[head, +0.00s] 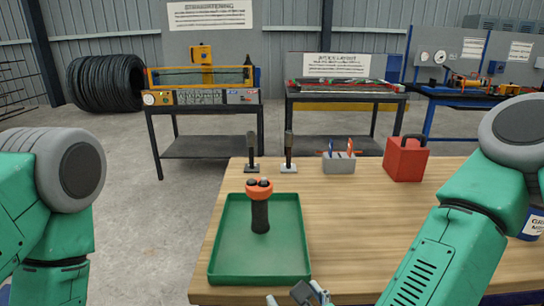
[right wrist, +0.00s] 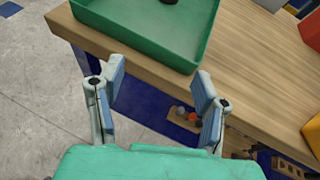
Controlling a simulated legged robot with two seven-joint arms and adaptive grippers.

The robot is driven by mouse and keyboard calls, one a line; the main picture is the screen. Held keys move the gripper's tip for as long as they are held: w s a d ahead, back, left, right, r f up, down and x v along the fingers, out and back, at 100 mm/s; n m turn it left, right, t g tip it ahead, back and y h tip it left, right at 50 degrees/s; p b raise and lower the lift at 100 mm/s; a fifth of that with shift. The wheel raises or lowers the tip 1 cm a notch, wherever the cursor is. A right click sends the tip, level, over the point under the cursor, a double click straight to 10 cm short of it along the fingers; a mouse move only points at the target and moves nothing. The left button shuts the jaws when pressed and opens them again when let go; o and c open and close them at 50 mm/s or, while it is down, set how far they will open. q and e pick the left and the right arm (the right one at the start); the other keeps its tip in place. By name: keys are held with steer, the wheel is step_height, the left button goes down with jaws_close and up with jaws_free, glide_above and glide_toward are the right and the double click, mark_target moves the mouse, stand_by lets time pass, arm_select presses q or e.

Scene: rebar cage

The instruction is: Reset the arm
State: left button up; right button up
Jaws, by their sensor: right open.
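My right arm comes in from the right in the head view. Its gripper (head: 300,294) shows only partly at the bottom edge, by the near edge of the wooden table (head: 360,232). In the right wrist view the right gripper (right wrist: 160,82) is open, with nothing between its blue-padded fingers, which are apart from the green tray (right wrist: 140,36) beyond them. My left arm shows at the left of the head view, but its gripper is out of frame.
In the head view the green tray (head: 228,262) holds an upright black tool with an orange top (head: 260,205). Two dark-handled tools (head: 252,150) (head: 289,150), a grey holder (head: 339,162) and a red box (head: 406,160) stand along the table's far edge. The table's middle is clear.

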steer(key=s+d+f+n+g, duration=0.3)
steer(key=s+d+f+n, duration=0.1)
steer(key=f+n, duration=0.4)
steer(key=s+d+f+n+g, duration=0.3)
steer(key=s+d+f+n, duration=0.1)
steer(key=f+n, duration=0.4)
steer(key=s+d+f+n+g+h, duration=0.1)
steer(key=s+d+f+n+g, duration=0.2)
steer(key=s+d+n, duration=0.3)
steer(key=s+d+f+n+g+h, duration=0.2)
steer(key=s+d+n, duration=0.3)
steer(key=d+n, duration=0.4)
steer(key=shift+s+d+f+n+g+h, duration=0.35)
steer(key=shift+f+n+g, duration=0.15)
steer(key=shift+n, duration=0.2)
steer(key=shift+d, duration=0.2)
